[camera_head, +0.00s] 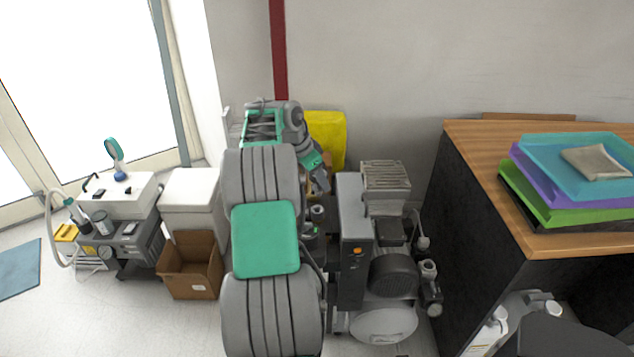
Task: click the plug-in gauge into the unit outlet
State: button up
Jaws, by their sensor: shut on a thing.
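My gripper (320,184) reaches down just left of the top of the compressor unit (352,225), partly hidden by my own arm. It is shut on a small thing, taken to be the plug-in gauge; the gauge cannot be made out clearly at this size. Small dark round fittings (317,212) show just below the fingers, and I cannot tell whether one of them is the gauge. The unit has a tall grey control box with an orange switch, a ribbed head, a dark motor and a pale tank. Its outlet cannot be picked out; my arm covers the unit's left side.
A wooden-topped desk (488,190) with stacked coloured trays (575,170) stands on the right. A yellow object (327,138) is against the wall behind my gripper. A cardboard box (190,270), a white box (188,200) and another machine (125,240) stand on the left.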

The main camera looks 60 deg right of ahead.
aim_at(314, 188)
jog(key=shift+f+b, duration=2.2)
jog(key=shift+f, duration=0.5)
jog(key=shift+w+a+r, duration=0.1)
jog(key=shift+w+a, duration=0.05)
jog(key=shift+f+b, duration=0.95)
jog(key=shift+f, duration=0.5)
jog(key=o, duration=1.6)
jog(key=shift+c, duration=0.2)
jog(key=p+v, duration=0.1)
jog(key=v, duration=0.6)
jog(key=shift+a+r, duration=0.2)
jog(key=shift+r, duration=0.15)
